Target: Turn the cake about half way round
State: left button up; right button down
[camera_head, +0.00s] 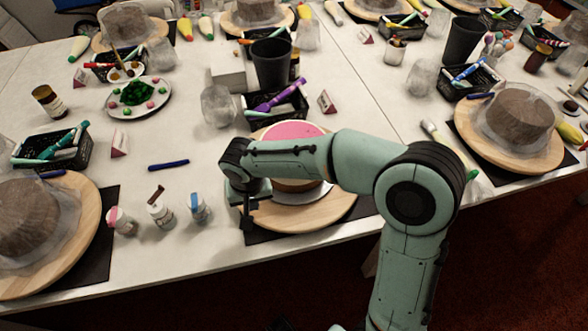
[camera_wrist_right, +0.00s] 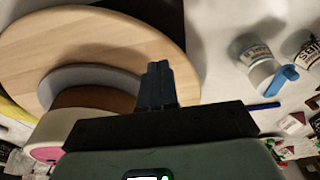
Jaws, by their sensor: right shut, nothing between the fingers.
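The cake has a pink top (camera_head: 290,130) and a brown side, partly hidden behind my right arm. It sits on a white disc on a round wooden turntable (camera_head: 330,208) near the table's front edge. In the right wrist view the wooden turntable (camera_wrist_right: 105,40), the pale disc (camera_wrist_right: 68,78) and the cake's brown side (camera_wrist_right: 95,98) show at the left. My right gripper (camera_head: 248,212) is shut and empty, at the turntable's left rim. In the right wrist view its fingers (camera_wrist_right: 158,72) overlap the turntable's edge; I cannot tell if they touch it. My left gripper is out of view.
Several small jars (camera_head: 161,213) stand left of the gripper, with a blue pen (camera_head: 168,165) behind them. A black tumbler (camera_head: 271,63) and a basket of tools (camera_head: 278,108) stand behind the cake. Wrapped cakes on other turntables (camera_head: 75,240) flank it.

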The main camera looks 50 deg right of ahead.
aim_at(295, 225)
jog(key=shift+f, duration=0.1)
jog(key=shift+f+b, duration=1.45)
jog(key=shift+f, duration=0.15)
jog(key=shift+s+d+f, duration=0.1)
jog(key=shift+s+d, duration=0.2)
jog(key=shift+s, duration=0.5)
jog(key=shift+s+d+f, duration=0.1)
jog(key=shift+s+d, duration=0.15)
jog(key=shift+s, duration=0.5)
jog(key=shift+s+d+b, duration=0.2)
jog(key=shift+s, duration=0.35)
jog(key=shift+s+d+b, duration=0.15)
jog(key=shift+s, duration=0.5)
jog(key=shift+f, duration=0.1)
jog(key=shift+s+d, duration=0.8)
jog(key=shift+s, duration=0.3)
jog(key=shift+s+d, duration=0.8)
jog(key=shift+s, duration=0.3)
jog(key=shift+w+r+p, duration=0.15)
jog(key=shift+r+p, duration=1.3)
jog(key=shift+r, duration=0.3)
